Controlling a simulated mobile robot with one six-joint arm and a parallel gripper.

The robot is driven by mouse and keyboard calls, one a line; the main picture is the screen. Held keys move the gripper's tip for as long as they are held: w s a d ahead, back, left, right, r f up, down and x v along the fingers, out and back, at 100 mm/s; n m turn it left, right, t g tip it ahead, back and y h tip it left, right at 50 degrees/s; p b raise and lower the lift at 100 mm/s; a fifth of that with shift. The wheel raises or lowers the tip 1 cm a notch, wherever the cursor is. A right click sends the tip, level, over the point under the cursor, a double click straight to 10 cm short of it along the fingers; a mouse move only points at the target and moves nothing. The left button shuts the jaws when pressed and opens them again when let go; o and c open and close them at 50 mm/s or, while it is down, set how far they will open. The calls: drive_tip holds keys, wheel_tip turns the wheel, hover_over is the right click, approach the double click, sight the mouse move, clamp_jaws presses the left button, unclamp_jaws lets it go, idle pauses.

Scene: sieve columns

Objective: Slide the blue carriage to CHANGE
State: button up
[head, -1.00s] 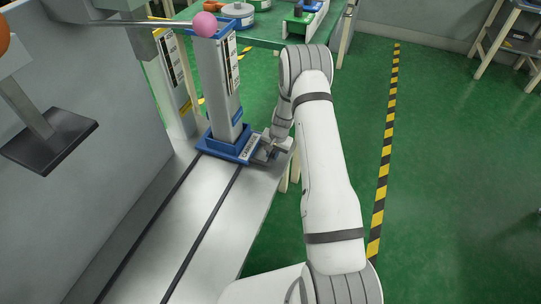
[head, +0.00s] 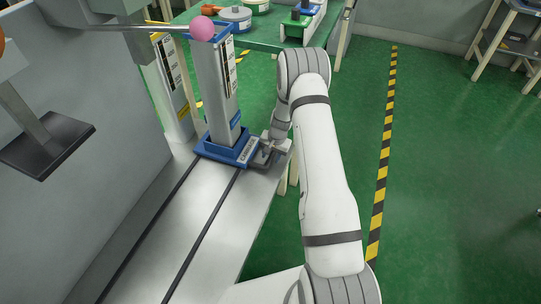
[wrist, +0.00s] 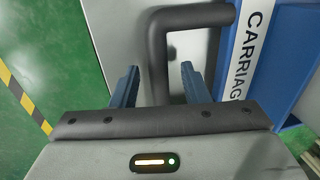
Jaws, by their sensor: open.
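The blue carriage (head: 221,153) sits at the far end of two dark rail slots and carries a tall grey column (head: 217,85). In the wrist view its blue side (wrist: 297,65) and a white CARRIAGE label (wrist: 253,40) show at the right. A dark bar handle (wrist: 157,45) sticks out from its side. My gripper (head: 268,150) is low beside the carriage's right side. In the wrist view my gripper (wrist: 160,67) is open, with one blue finger on each side of the handle's upright bar. I cannot tell whether they touch it. No CHANGE mark is readable.
The grey bench (head: 150,235) with its slots is bare on the near side. A pink ball (head: 201,28) on a rod is at the column's top. A dark plate (head: 48,145) on an arm hangs at left. A green table (head: 265,38) with parts stands behind.

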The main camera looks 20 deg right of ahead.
wheel_tip(320, 180, up, 8)
drive_tip(key=d+p, duration=0.1)
drive_tip(key=p, duration=0.1)
drive_tip(key=shift+s+f, duration=0.2)
drive_tip(key=shift+s, duration=0.2)
drive_tip(key=s+a+r+n+p, duration=0.1)
drive_tip(key=s+a+r+p, duration=0.2)
drive_tip(key=r, duration=0.8)
drive_tip(key=s+r+n+p, duration=0.1)
drive_tip(key=s+r+p, duration=0.3)
drive_tip(key=r, duration=0.7)
drive_tip(key=s+a+r+n+p, duration=0.2)
drive_tip(key=s+r+p, duration=0.15)
drive_tip(key=r, duration=0.75)
drive_tip(key=s+a+r+n+t+h+p, duration=0.1)
drive_tip(key=s+r+p, duration=0.9)
drive_tip(key=s+r, duration=1.1)
drive_tip(key=s+a+n, duration=0.1)
drive_tip(key=s+n, duration=0.1)
drive_tip(key=shift+s+r+h+p, duration=0.15)
drive_tip(key=shift+s+h+p, duration=0.2)
drive_tip(key=shift+h+p, duration=0.05)
